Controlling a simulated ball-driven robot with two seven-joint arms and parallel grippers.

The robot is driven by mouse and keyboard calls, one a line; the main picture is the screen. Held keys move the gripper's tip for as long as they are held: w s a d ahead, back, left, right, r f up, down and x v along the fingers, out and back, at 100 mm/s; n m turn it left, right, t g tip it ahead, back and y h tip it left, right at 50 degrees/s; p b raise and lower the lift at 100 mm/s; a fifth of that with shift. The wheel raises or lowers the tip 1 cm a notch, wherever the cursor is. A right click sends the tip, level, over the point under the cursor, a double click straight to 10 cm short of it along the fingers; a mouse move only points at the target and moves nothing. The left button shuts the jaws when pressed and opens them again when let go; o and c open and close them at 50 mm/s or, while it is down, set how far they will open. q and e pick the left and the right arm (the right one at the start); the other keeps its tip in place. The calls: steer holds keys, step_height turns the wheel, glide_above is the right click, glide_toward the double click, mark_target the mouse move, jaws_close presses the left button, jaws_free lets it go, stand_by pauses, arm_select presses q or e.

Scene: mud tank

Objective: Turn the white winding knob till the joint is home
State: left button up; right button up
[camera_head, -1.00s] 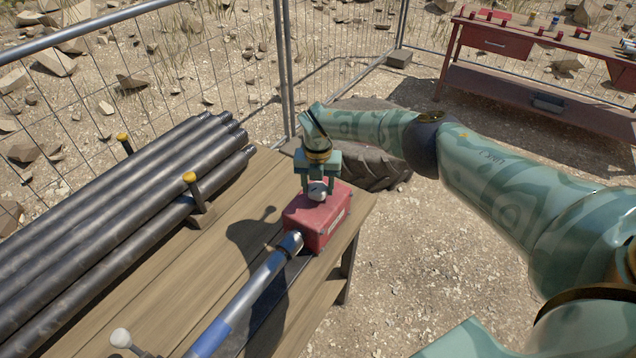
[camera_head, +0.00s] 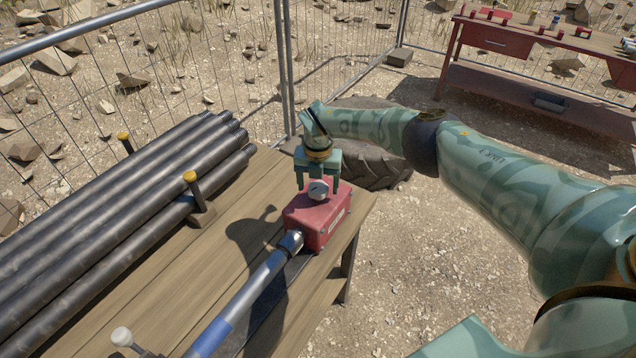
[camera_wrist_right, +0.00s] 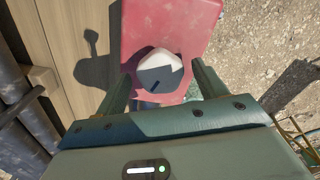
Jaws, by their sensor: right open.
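The white winding knob (camera_head: 318,190) sits on top of a red box (camera_head: 325,225) on the wooden bench. In the right wrist view the knob (camera_wrist_right: 160,70) shows a dark mark on its face, with the red box (camera_wrist_right: 190,25) under it. My right gripper (camera_head: 317,184) is open, pointing down, with one finger on each side of the knob and a gap to it. A pipe with a blue band (camera_head: 208,338) runs from a metal collar (camera_head: 291,242) at the box's near side. The inside of the joint is hidden. My left gripper is out of view.
Several dark pipes (camera_head: 110,225) lie on the left of the bench (camera_head: 215,265), held by yellow-capped posts (camera_head: 190,178). A white-topped knob (camera_head: 122,336) stands at the near edge. A tyre (camera_head: 380,172), a wire fence (camera_head: 225,60) and a red table (camera_head: 540,85) are behind.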

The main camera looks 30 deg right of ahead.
mark_target(318, 186)
step_height(318, 186, up, 16)
steer(key=p, duration=0.2)
stand_by(0.8)
